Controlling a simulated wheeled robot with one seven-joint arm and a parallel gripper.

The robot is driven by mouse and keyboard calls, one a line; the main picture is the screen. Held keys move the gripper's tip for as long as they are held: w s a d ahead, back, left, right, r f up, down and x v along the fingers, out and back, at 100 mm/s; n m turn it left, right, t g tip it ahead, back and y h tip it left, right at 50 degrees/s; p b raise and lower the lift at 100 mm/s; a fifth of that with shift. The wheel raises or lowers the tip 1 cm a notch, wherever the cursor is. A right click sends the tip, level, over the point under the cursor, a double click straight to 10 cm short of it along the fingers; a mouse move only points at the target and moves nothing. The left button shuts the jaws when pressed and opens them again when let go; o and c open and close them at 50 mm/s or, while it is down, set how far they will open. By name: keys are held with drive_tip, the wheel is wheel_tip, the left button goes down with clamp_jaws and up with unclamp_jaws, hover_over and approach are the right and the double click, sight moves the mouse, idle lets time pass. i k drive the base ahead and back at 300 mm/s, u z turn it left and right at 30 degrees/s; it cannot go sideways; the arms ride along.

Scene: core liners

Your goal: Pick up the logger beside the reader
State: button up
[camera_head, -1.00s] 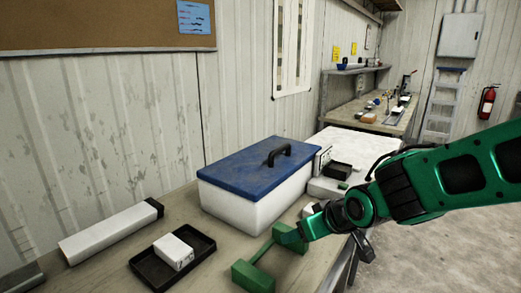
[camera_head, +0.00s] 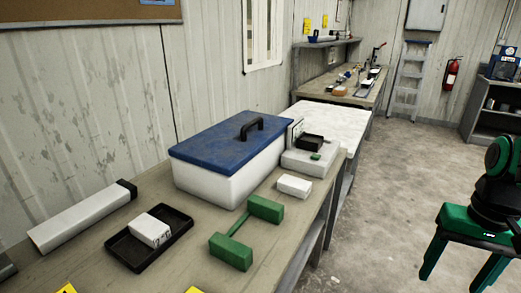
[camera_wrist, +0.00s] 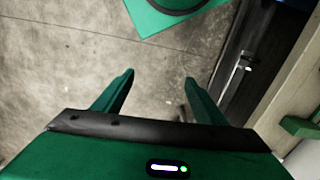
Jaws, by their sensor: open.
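A white device with a black tray-like top, apparently the reader (camera_head: 309,163), stands on the bench beyond the blue-lidded box. A small white block (camera_head: 294,186), which looks like a logger, lies on the bench just in front of it, apart from it. A similar white block (camera_head: 152,231) with dark marks lies in a black tray (camera_head: 120,258) at the left. My gripper (camera_head: 458,272) is off the bench at the right, pointing down over the floor. In the wrist view my gripper (camera_wrist: 160,80) is open, with only floor between its fingers.
A white box with a blue lid (camera_head: 232,142) stands mid-bench. A green dumbbell-shaped piece (camera_head: 240,237) lies near the front edge. A long white bar with a black end (camera_head: 82,217) lies by the wall. Open floor (camera_head: 390,190) is right of the bench.

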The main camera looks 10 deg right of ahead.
sight(301, 188)
drive_tip(key=z, duration=0.55)
drive_tip(key=k, duration=1.3)
drive_tip(key=z, duration=0.65)
drive_tip(key=i, duration=1.9)
drive_tip(key=u, duration=0.75)
